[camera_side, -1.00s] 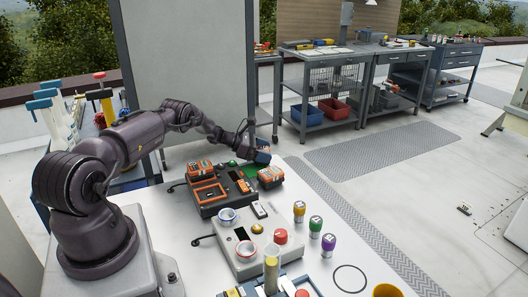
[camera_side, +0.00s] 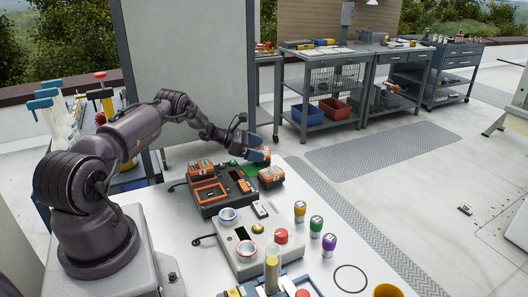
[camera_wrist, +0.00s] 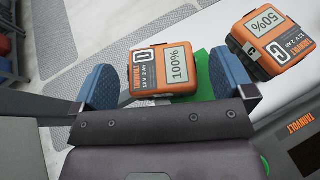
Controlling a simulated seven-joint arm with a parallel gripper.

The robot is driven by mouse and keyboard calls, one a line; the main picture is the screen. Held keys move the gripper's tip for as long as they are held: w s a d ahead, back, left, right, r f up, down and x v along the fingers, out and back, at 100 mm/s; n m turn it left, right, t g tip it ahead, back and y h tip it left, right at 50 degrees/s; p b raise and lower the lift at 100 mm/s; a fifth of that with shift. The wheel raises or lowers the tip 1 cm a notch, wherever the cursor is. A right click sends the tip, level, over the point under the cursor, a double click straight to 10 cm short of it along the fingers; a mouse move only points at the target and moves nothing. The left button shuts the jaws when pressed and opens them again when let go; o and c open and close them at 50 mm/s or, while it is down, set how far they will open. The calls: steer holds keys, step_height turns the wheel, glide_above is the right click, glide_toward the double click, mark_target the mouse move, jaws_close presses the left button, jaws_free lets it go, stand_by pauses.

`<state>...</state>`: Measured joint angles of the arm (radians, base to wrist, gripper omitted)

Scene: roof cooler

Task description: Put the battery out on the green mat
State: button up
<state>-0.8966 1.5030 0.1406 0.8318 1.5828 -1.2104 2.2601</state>
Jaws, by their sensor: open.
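An orange and grey battery (camera_wrist: 163,70) reading 100% lies between the blue fingertips of my gripper (camera_wrist: 166,84) in the wrist view. The fingers are apart, with gaps beside the battery. The green mat (camera_wrist: 204,75) shows along the battery's right side; how much of the battery is over it is hidden. In the side view my gripper (camera_side: 252,146) is at the far end of the white table, just above this battery (camera_side: 258,155), which it partly covers. The green mat (camera_side: 249,169) shows just in front.
A second battery (camera_wrist: 270,42), reading 50%, sits close to the right finger; it stands right of the charger (camera_side: 218,202) in the side view (camera_side: 271,177). Colored canisters (camera_side: 315,224) stand nearer on the table.

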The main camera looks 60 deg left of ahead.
steer(key=v, duration=0.9)
step_height(320, 180, up, 19)
steer(key=n+t+y, duration=0.2)
steer(key=n+y, duration=0.5)
steer(key=n, duration=0.3)
glide_above(262, 147)
steer(key=d+r+n+g+y, duration=0.1)
steer(key=d+r+n+y, duration=0.3)
steer(key=d+r+n, duration=0.55)
steer(key=s+d+r+n+g, duration=0.2)
steer(key=s+d+r+n, duration=0.1)
steer(key=s+d+n, duration=0.3)
steer(key=s+d+r+n+g, duration=0.2)
steer(key=s+d+r+n, duration=0.25)
steer(key=d+n, duration=0.35)
steer(key=s+d+f+n+g+h, duration=0.2)
steer(key=s+d+f+n, duration=0.1)
steer(key=s+d, duration=0.5)
steer(key=s+d+f+n+g+h, duration=0.2)
steer(key=s+d+f+n+h, duration=0.1)
steer(key=s+d, duration=0.5)
steer(key=shift+s+f+n+h, duration=0.3)
steer(key=shift+s+f+n, duration=0.35)
steer(key=shift+s, duration=0.5)
